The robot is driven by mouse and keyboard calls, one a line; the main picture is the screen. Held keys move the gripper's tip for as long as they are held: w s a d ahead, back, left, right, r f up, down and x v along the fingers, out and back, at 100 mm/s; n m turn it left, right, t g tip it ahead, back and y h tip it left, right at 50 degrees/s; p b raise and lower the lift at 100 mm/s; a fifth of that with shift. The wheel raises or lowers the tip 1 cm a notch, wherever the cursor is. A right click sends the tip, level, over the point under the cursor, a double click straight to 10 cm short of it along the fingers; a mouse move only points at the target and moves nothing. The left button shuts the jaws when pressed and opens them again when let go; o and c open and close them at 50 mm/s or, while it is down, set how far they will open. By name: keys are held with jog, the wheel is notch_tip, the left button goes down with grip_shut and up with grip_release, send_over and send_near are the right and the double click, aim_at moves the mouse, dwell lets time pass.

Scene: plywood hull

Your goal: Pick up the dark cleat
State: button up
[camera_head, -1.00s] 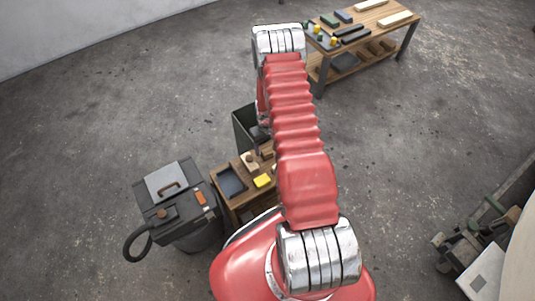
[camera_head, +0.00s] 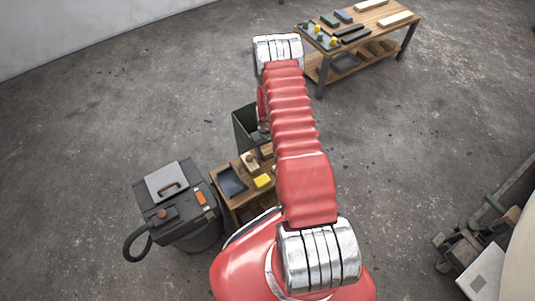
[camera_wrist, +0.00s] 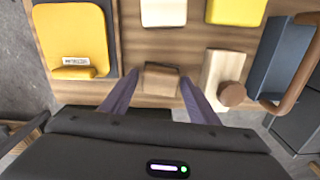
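In the wrist view a small brown wooden block, which looks like the dark cleat (camera_wrist: 161,80), lies on the wooden tabletop. My gripper (camera_wrist: 160,78) is open, with one finger on each side of the block. Gaps show between the fingers and the block, and nothing is held. I cannot tell how far the fingertips are above the tabletop. In the head view my red arm hides most of the gripper and the cleat.
Near the cleat are a pale block (camera_wrist: 164,12), a yellow block (camera_wrist: 236,11), a light block with a round knob (camera_wrist: 223,80) and a yellow pad (camera_wrist: 74,35). A dark bin (camera_head: 243,122) stands behind.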

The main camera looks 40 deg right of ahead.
aim_at(267, 150)
jog(key=c, duration=0.9)
jog(key=shift+r, duration=0.1)
jog(key=shift+c, duration=0.3)
notch_tip(267, 150, up, 10)
jog(key=shift+f, duration=0.1)
dwell(0.4)
jog(key=o, duration=0.5)
jog(key=c, duration=0.4)
jog(key=shift+o, duration=0.2)
jog(key=w+a+r+n, duration=0.1)
jog(key=w+a+r, duration=0.2)
jog(key=a+r, duration=0.9)
jog(key=w+a+r, duration=0.3)
jog(key=a+r, duration=0.9)
jog(key=r, duration=0.8)
jog(key=shift+r+n, duration=0.35)
jog(key=shift+n, duration=0.05)
